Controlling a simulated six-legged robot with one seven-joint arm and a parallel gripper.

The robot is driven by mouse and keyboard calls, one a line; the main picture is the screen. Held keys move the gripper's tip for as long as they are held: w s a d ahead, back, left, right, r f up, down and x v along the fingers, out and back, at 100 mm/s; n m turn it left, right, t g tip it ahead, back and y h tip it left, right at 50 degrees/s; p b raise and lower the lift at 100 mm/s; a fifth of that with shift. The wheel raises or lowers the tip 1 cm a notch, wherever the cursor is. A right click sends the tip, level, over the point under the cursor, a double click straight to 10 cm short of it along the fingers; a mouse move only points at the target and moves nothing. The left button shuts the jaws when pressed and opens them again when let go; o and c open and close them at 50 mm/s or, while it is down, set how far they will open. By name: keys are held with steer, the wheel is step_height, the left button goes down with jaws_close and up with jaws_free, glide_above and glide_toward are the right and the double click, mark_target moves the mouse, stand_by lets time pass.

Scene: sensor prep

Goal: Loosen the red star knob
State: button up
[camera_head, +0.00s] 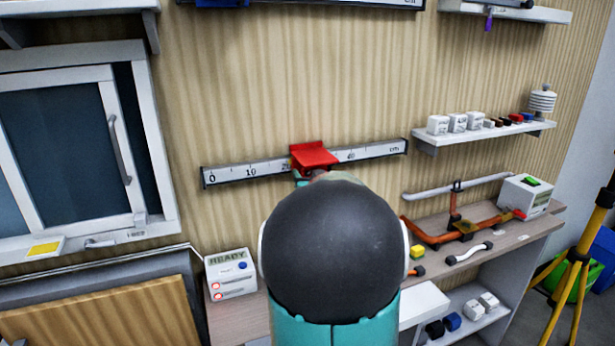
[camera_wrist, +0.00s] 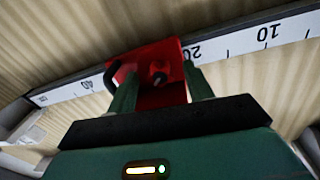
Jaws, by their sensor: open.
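A red slider (camera_head: 313,156) sits on the wall ruler (camera_head: 245,170), near the middle of its length. In the wrist view the ruler appears upside down, and the red slider (camera_wrist: 172,50) has a small knob with a dark centre (camera_wrist: 158,75) on its face. I cannot make out a star shape on it. My gripper (camera_wrist: 160,74) is open, with one green finger on each side of the knob. I cannot tell whether the fingers touch the slider. A black curved piece shows at the slider's left edge. In the head view my arm hides the knob and most of the gripper.
A shelf (camera_head: 480,132) holds small blocks. A yellow tripod (camera_head: 585,255) stands at the right.

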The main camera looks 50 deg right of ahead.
steer(key=shift+w, duration=0.1)
steer(key=c, duration=1)
steer(key=shift+o, duration=0.2)
steer(key=shift+n, duration=0.4)
steer(key=n, duration=0.4)
steer(key=shift+d+n, duration=0.1)
steer(key=shift+n, duration=0.2)
steer(key=shift+n+t, duration=0.5)
steer(key=shift+n, duration=2.2)
